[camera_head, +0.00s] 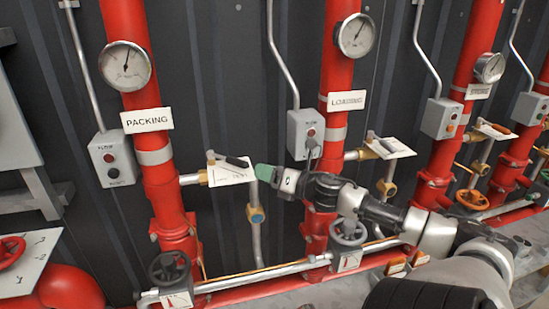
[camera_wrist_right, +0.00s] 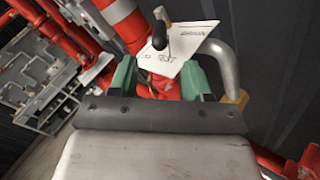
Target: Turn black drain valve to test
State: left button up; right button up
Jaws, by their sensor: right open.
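The black drain valve handle (camera_head: 237,162) is on a short side branch of the red PACKING pipe, above a white label plate (camera_head: 230,176). In the right wrist view the black handle (camera_wrist_right: 160,34) stands beyond the plate (camera_wrist_right: 184,48), whose near corner reads TEST. My right gripper (camera_head: 264,173) has green fingertips and comes in from the right, close to the plate's right end. In the wrist view its fingers (camera_wrist_right: 158,75) are apart on either side of the plate's near corner, with the handle ahead of them. I see no contact with the handle. My left gripper is out of view.
Red pipes with gauges (camera_head: 125,66) and grey switch boxes (camera_head: 113,158) line the dark wall. A similar valve is on the LOADING pipe (camera_head: 388,148). Handwheels (camera_head: 169,268) and a horizontal pipe run below. A bent drain pipe (camera_wrist_right: 222,60) is right of the fingers.

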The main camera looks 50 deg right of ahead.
jog(key=shift+s+d, duration=0.15)
jog(key=shift+s, duration=0.8)
